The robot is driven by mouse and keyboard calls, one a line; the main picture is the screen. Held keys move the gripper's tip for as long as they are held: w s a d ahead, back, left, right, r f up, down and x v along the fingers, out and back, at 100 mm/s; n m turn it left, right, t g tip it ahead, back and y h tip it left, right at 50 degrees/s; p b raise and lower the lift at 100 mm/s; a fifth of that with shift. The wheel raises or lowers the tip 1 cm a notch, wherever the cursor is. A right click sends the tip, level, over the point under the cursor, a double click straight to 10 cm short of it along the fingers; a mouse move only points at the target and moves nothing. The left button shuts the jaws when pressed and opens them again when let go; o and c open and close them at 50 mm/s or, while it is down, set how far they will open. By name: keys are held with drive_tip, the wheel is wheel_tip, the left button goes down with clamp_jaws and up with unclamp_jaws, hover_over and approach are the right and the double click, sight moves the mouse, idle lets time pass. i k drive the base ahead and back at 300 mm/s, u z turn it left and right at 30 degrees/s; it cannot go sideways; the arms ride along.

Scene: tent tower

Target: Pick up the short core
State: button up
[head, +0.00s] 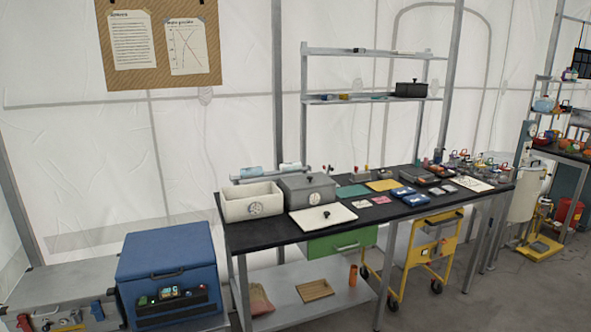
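I cannot tell for certain which thing is the short core. Two small pale blue cylinders lie at the back left of the black bench (345,228), behind the boxes: a left one (250,172) and a right one (290,166). They are partly hidden and too small to show detail. An orange-brown upright cylinder (352,275) stands on the bench's lower shelf. My gripper is not in view.
An open white box (252,203), a grey lidded box (307,190) and a white board (323,217) crowd the bench's left end. A blue cooler (168,255) stands at lower left. A yellow cart (430,250) is under the bench. Floor shows at lower right.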

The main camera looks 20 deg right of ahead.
sight(294, 166)
drive_tip(key=z, duration=0.25)
drive_tip(key=i, duration=1)
drive_tip(key=u, duration=5)
drive_tip(key=i, duration=0.15)
drive_tip(key=z, duration=3.1)
